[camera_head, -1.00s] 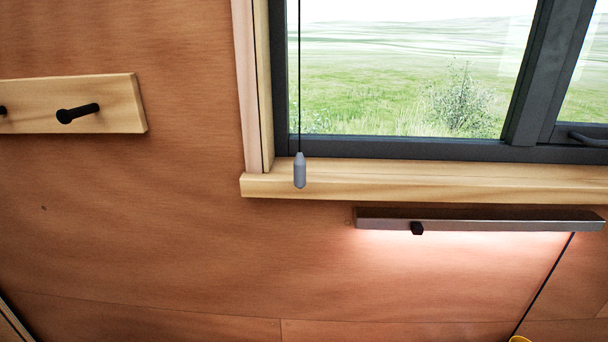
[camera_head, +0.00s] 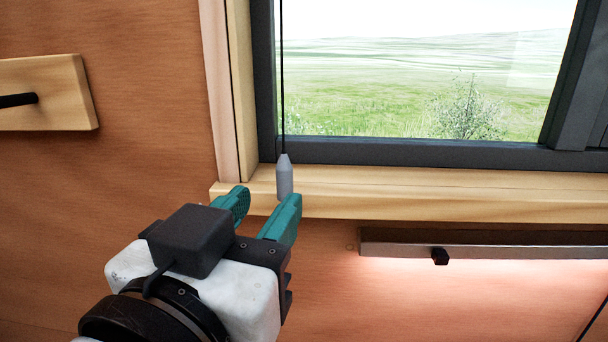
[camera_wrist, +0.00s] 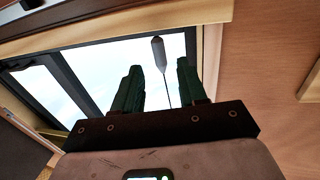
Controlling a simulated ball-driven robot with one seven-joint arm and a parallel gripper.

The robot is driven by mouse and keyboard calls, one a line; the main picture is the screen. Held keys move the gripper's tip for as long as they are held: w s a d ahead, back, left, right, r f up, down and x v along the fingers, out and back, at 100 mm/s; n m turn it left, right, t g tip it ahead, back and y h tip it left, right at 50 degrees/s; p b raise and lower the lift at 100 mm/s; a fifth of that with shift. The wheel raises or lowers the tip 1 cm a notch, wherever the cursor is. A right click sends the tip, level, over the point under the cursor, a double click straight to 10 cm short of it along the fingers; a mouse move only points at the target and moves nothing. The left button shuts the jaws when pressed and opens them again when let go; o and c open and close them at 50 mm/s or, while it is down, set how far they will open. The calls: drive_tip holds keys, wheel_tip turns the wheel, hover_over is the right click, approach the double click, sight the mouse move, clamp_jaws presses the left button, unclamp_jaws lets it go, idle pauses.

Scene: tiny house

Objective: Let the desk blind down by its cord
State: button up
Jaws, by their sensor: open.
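The blind's thin black cord (camera_head: 282,80) hangs down in front of the window, with a grey tapered pull (camera_head: 285,177) at its lower end, level with the sill. My gripper (camera_head: 266,206), with two teal fingers, is open just below and left of the pull in the head view. In the wrist view the grey pull (camera_wrist: 159,53) and cord (camera_wrist: 168,92) show between the open fingers (camera_wrist: 157,78), nearer the right one. I cannot tell whether a finger touches the pull. The blind itself is not in view.
The wooden window sill (camera_head: 420,192) juts out behind the pull. A lit bar lamp (camera_head: 500,252) with a black knob is mounted below it on the right. A wooden peg rail (camera_head: 50,92) is on the wall at left. The wall between is bare.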

sight(282, 186)
drive_tip(key=p+x, duration=0.1)
drive_tip(key=x, duration=0.6)
drive_tip(key=shift+s, duration=0.1)
drive_tip(key=shift+c, duration=0.2)
clamp_jaws()
